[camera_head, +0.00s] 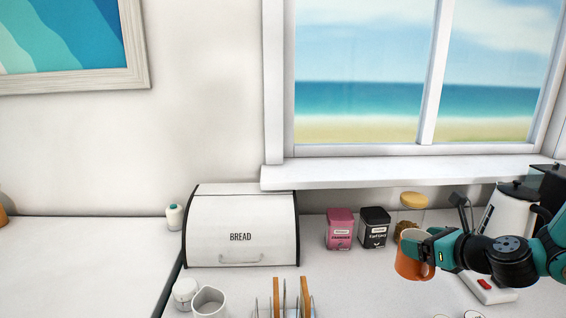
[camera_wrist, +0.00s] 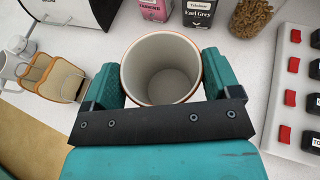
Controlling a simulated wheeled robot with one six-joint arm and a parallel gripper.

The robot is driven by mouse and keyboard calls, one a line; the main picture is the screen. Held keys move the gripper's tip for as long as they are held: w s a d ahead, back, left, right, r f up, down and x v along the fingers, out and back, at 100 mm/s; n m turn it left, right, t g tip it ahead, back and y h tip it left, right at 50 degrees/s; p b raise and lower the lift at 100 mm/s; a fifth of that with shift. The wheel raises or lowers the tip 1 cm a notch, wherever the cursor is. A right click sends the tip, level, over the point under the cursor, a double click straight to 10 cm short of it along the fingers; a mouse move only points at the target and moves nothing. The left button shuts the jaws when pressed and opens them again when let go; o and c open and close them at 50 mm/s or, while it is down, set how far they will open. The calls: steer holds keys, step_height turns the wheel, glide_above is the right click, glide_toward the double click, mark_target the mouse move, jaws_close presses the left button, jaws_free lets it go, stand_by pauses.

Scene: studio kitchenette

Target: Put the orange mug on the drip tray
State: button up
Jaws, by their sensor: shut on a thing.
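The orange mug (camera_head: 411,266) is held at the right of the head view, in front of the tea tins. In the wrist view the mug (camera_wrist: 160,55) shows its pale inside and orange rim from above, upright or nearly so, and looks empty. My gripper (camera_wrist: 160,76) is shut on it, one teal finger on each side. In the head view my gripper (camera_head: 420,246) partly covers the mug. The mug appears raised above the counter, but its base is hidden in the wrist view. I cannot make out the drip tray in either view.
A bread bin (camera_head: 240,228), toast rack (camera_head: 283,300) and white mug (camera_head: 209,302) stand left. Pink (camera_head: 340,228) and black tins (camera_head: 374,227) and a cork-topped jar (camera_head: 412,205) stand behind. A white kettle (camera_head: 508,215) and red-switched strip (camera_head: 487,288) are right.

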mark_target(420, 276)
steer(key=shift+m+t+h, duration=0.4)
steer(key=shift+m+h, duration=0.4)
steer(key=s+a+f, duration=0.2)
steer(key=s+f, duration=0.2)
steer(key=s, duration=0.1)
steer(key=shift+s+a+f, duration=0.25)
steer(key=shift+a+f, duration=0.1)
steer(key=shift+a, duration=0.05)
steer(key=shift+d, duration=0.15)
